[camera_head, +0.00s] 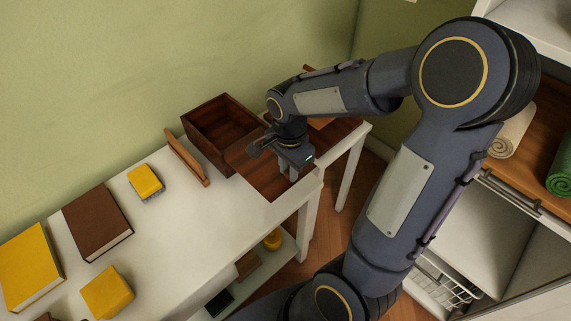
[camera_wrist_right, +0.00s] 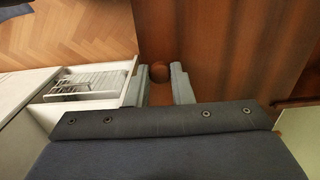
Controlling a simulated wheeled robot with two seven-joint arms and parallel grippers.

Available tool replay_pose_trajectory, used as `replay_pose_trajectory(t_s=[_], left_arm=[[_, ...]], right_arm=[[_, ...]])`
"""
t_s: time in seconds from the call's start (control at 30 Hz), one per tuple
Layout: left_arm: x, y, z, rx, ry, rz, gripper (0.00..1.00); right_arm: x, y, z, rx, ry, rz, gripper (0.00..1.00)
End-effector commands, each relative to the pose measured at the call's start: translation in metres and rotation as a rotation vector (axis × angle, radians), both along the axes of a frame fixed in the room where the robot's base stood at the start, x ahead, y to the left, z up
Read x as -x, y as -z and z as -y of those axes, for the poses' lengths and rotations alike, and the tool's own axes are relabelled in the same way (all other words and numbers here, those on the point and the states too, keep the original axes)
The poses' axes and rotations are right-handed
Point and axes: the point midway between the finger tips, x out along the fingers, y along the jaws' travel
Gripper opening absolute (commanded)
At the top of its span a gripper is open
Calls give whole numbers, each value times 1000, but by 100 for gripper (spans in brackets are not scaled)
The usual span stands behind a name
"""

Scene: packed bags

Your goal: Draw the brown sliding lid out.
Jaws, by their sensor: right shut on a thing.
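The brown sliding lid (camera_head: 264,181) is a flat dark-wood panel at the table's right end, stretching out to the right of a dark brown box (camera_head: 203,150). The box looks open at the top, with its inside showing. My right gripper (camera_head: 291,172) is over the lid, pointing down, and its arm hides part of the lid. In the right wrist view the lid (camera_wrist_right: 235,45) fills the upper right. A small round knob (camera_wrist_right: 159,71) on it sits between the fingers, and the right gripper (camera_wrist_right: 160,88) is shut on it. My left gripper is not in view.
The white table (camera_head: 165,250) carries a thin wooden board (camera_head: 187,158), a yellow sponge-like block (camera_head: 146,180), a brown book (camera_head: 97,222), a yellow book (camera_head: 29,266) and a yellow block (camera_head: 106,292). A white shelf unit (camera_head: 500,220) stands right. The table's middle is free.

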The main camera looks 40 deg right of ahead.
Motion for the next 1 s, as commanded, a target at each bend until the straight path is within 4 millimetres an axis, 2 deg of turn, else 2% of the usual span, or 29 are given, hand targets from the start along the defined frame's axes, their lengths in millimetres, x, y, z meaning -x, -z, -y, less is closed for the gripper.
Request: replay_pose_trajectory(t_s=[1.0], left_arm=[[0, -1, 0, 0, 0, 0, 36]], right_arm=[[41, 0, 6, 0, 0, 0, 0]])
